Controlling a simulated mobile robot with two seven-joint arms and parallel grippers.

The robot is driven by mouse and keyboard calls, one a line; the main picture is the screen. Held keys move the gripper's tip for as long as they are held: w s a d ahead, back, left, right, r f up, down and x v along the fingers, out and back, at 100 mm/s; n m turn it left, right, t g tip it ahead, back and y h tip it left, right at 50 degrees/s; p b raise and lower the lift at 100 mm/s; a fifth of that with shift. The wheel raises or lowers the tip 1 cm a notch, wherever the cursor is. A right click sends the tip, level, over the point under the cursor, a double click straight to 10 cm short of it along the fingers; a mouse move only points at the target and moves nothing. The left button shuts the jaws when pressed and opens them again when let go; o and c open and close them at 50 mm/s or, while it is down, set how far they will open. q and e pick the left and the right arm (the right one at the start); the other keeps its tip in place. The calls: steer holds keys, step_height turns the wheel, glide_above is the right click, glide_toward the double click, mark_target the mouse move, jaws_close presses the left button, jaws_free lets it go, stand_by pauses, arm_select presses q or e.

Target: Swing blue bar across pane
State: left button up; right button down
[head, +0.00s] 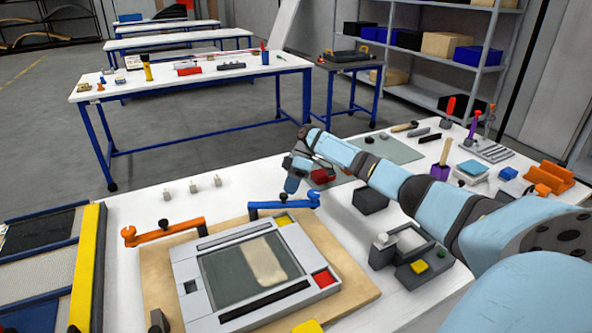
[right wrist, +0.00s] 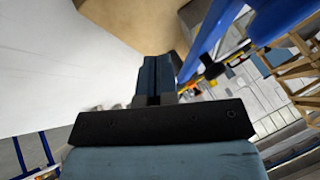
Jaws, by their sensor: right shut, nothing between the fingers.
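A pane (head: 225,275) with a pale patch sits in a light grey frame (head: 187,268) on a tan board. The blue bar (head: 275,206) lies along the far edge of the frame, with a knob end (head: 314,200) at its right. An orange bar (head: 165,233) stands at the far left corner. My right gripper (head: 291,187) points down just behind the blue bar, near its right part; I cannot tell if they touch. It is shut and empty. In the right wrist view its fingers (right wrist: 156,75) are together, with a blue part (right wrist: 210,40) close on the right. My left gripper is not in view.
Several small white pieces (head: 193,187) stand on the table behind the board. A black block (head: 370,200) and a grey device (head: 412,252) stand right of the board. A yellow-edged rack (head: 88,265) is at the left. White table is clear between.

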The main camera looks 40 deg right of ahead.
mark_target(284, 200)
steer(key=shift+s+a+r, duration=0.1)
steer(key=shift+s+a, duration=0.3)
steer(key=shift+s, duration=0.15)
steer(key=shift+s+a+r, duration=0.1)
steer(key=shift+s+a, duration=0.25)
steer(key=shift+s, duration=0.2)
steer(key=shift+s+a+f, duration=0.1)
steer(key=shift+a, duration=0.05)
arm_select(q)
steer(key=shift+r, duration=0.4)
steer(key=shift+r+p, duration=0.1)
steer(key=shift+p, duration=0.2)
